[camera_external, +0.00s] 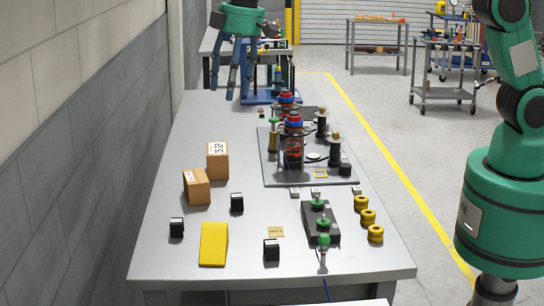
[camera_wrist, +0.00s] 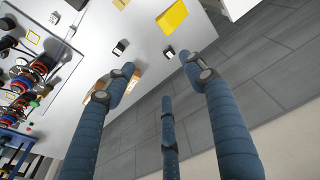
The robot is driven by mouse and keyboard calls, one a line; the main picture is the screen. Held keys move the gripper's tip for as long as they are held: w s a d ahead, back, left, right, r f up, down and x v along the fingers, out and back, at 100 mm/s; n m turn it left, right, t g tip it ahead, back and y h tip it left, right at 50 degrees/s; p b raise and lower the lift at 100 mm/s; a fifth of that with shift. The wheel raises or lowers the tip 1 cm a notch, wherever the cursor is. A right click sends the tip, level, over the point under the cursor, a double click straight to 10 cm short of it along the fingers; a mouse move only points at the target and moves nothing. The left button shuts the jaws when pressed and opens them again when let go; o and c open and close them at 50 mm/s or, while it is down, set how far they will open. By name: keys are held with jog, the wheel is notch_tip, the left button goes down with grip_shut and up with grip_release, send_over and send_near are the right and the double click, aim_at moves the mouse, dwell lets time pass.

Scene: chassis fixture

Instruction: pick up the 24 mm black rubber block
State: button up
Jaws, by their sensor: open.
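Three similar small black blocks with pale labels sit on the grey table: one at left (camera_external: 177,228), one in the middle (camera_external: 237,203) and one near the front (camera_external: 271,251). I cannot tell which is the 24 mm one. My gripper (camera_external: 231,88) has a green palm and blue fingers. It hangs above the far end of the table, well away from the blocks. In the wrist view its fingers (camera_wrist: 156,64) are spread and empty.
Two cardboard boxes (camera_external: 197,188) (camera_external: 218,161) stand left of centre, beyond the blocks. A yellow wedge (camera_external: 214,245) lies between the left and front blocks. A fixture plate (camera_external: 278,176) with tall parts, a dark connector block (camera_external: 310,215) and yellow rings (camera_external: 368,217) occupy the right. A wall runs along the left.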

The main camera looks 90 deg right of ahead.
jog(key=w+d+f+g+p, duration=0.1)
jog(key=w+f+p, duration=0.1)
jog(key=w+f, duration=0.8)
jog(key=g+p, duration=0.1)
jog(key=p, duration=0.1)
send_over(176, 220)
notch_tip(176, 220, down, 14)
jog(key=shift+a+r, duration=0.15)
jog(key=shift+r, duration=0.05)
jog(key=shift+f, duration=0.1)
jog(key=shift+f, duration=4.2)
jog(key=shift+f, duration=0.15)
jog(key=shift+f+p, duration=0.45)
jog(key=shift+f, duration=1.95)
